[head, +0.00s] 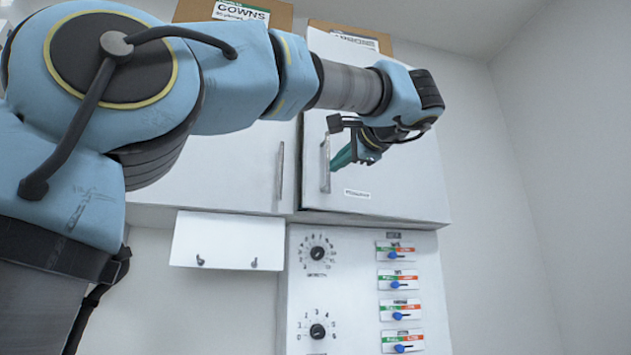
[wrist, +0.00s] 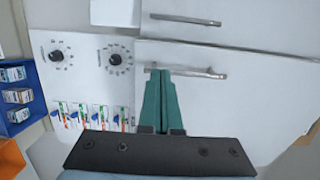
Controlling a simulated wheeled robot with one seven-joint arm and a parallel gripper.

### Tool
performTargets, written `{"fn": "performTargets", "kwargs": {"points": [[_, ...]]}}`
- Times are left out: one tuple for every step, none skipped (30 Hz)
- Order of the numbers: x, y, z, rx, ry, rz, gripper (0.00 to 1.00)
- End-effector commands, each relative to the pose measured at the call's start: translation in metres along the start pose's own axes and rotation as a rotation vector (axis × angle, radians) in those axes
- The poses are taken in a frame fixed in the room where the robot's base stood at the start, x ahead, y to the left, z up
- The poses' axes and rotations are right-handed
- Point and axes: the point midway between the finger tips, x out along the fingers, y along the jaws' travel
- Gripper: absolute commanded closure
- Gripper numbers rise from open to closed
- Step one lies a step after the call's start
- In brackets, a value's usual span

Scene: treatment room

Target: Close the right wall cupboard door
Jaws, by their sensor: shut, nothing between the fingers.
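The right wall cupboard door (head: 405,185) is a white panel with a small label and a vertical bar handle (head: 325,165) near its left edge. It looks shut or nearly so; I cannot tell whether a small gap is left. In the wrist view the door (wrist: 235,105) appears turned sideways, with its handle (wrist: 205,74) crossing just beyond my fingertips. My gripper (head: 338,163) has teal fingers pressed together, with nothing between them. Its tips (wrist: 164,74) are at the handle, close to the door face; I cannot tell whether they touch.
The left cupboard door (head: 235,165) beside it looks shut. Below are a panel with knobs and sliders (head: 355,290) and a white board with hooks (head: 228,240). Boxes (head: 235,12) stand on top. A blue rack (wrist: 20,100) shows in the wrist view. Bare wall lies to the right.

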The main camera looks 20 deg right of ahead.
Motion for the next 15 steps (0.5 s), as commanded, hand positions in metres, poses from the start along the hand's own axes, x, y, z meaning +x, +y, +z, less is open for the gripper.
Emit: {"fn": "performTargets", "kwargs": {"points": [[0.011, -0.003, 0.001, 0.002, -0.005, 0.000, 1.00], [0.017, -0.003, 0.001, 0.003, -0.005, 0.001, 1.00], [0.025, -0.003, 0.001, 0.003, -0.004, 0.002, 1.00], [0.032, -0.003, 0.001, 0.004, -0.004, 0.002, 1.00], [0.039, -0.003, 0.001, 0.003, -0.005, 0.002, 1.00], [0.047, -0.003, 0.001, 0.003, -0.004, 0.001, 1.00], [0.053, -0.003, 0.001, 0.003, -0.004, 0.001, 1.00], [0.059, -0.003, 0.000, 0.004, -0.004, 0.001, 1.00], [0.067, -0.003, 0.000, 0.005, -0.003, 0.002, 1.00], [0.073, -0.003, 0.000, 0.004, -0.004, 0.002, 1.00], [0.078, -0.002, 0.000, 0.004, -0.003, 0.003, 1.00], [0.085, -0.003, 0.000, 0.004, -0.002, 0.003, 1.00], [0.089, -0.003, 0.000, 0.004, -0.002, 0.003, 1.00], [0.094, -0.003, 0.000, 0.003, -0.002, 0.003, 1.00], [0.099, -0.002, 0.001, 0.003, -0.002, 0.003, 1.00]]}}
